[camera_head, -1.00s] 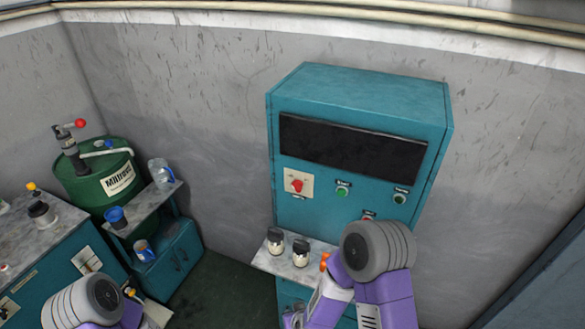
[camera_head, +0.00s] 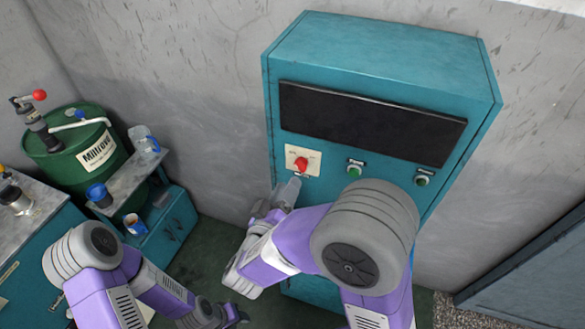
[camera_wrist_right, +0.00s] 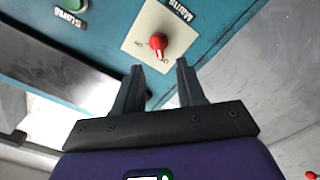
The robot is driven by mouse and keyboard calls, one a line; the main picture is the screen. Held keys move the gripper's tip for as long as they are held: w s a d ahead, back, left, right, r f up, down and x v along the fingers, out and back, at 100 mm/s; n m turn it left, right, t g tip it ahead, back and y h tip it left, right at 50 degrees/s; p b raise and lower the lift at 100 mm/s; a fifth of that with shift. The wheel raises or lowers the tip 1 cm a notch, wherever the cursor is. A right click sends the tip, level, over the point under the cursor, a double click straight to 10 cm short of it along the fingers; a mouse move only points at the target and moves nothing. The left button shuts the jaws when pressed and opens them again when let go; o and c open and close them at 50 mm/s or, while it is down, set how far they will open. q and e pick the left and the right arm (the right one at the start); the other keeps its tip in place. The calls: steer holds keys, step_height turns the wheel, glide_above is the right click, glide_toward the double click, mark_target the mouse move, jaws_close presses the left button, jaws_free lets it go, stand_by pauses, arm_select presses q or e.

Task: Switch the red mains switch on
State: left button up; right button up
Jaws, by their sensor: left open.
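The red mains switch (camera_head: 301,163) is a red knob on a cream plate on the front of the teal cabinet (camera_head: 290,225), below its dark panel. In the right wrist view the red knob (camera_wrist_right: 158,42) shows upside down, just beyond the fingertips. In the head view my right gripper (camera_head: 287,190) is just below the switch. My left gripper (camera_head: 240,316) is low at the bottom, open, away from the cabinet.
Green buttons (camera_head: 354,168) sit to the right of the switch. Dark floor lies between.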

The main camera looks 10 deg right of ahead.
mark_target(298, 168)
steer(key=x, duration=0.6)
steer(key=shift+s+d, duration=0.1)
steer(key=shift+s, duration=0.05)
steer(key=shift+c, duration=0.3)
jaws_close()
